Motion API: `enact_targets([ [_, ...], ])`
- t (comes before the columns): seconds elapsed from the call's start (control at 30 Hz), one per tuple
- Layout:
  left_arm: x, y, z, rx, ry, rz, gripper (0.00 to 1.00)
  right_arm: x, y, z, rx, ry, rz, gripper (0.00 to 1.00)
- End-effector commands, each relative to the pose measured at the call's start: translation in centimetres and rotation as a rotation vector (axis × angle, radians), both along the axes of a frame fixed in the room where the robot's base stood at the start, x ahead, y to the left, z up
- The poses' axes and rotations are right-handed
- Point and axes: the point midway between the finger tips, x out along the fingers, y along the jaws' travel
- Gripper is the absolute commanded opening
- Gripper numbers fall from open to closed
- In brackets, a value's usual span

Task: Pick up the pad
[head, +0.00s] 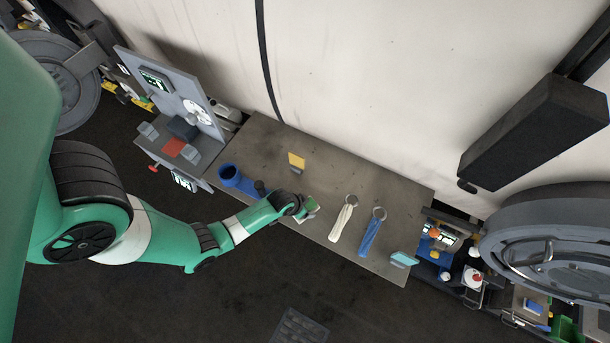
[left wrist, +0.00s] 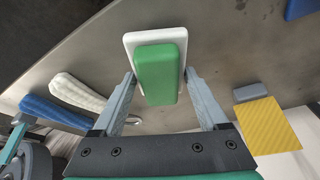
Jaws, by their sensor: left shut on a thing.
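The pad (head: 311,205) has a green block on a white base and sits near the front edge of the grey table. It fills the centre of the left wrist view (left wrist: 158,72). My left gripper (head: 302,209) is shut on the pad, with one finger at each side of it in the left wrist view (left wrist: 160,88). I cannot tell whether the pad touches the table or is just above it. My right gripper is not in view.
A grey panel unit (head: 185,90) stands at left. The table's back middle is clear.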

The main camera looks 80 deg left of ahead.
Motion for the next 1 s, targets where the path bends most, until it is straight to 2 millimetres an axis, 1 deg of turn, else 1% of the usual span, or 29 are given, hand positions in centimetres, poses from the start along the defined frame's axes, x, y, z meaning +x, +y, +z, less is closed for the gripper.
enact_targets([
  [0.03,0.0,0.0,1.2,0.001,-0.003,0.000,0.20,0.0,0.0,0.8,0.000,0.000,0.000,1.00],
  [0.1,0.0,0.0,2.7,0.002,-0.004,0.000,0.20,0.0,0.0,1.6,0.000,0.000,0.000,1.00],
  [0.2,0.1,0.0,5.1,0.001,-0.002,0.000,0.20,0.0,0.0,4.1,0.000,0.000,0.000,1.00],
  [0.3,0.0,0.0,7.2,0.001,-0.002,0.000,0.20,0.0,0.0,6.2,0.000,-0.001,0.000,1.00],
  [0.4,0.0,0.0,8.9,0.001,-0.002,0.000,0.20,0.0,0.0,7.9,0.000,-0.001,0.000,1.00],
  [0.53,0.0,0.0,9.7,0.000,-0.001,0.000,0.20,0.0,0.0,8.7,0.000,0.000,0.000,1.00],
  [0.9,0.0,0.0,9.5,0.001,-0.002,0.000,0.20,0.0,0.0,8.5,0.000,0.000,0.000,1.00],
  [1.0,0.1,0.0,9.8,0.001,-0.002,0.000,0.20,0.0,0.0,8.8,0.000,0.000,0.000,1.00],
])
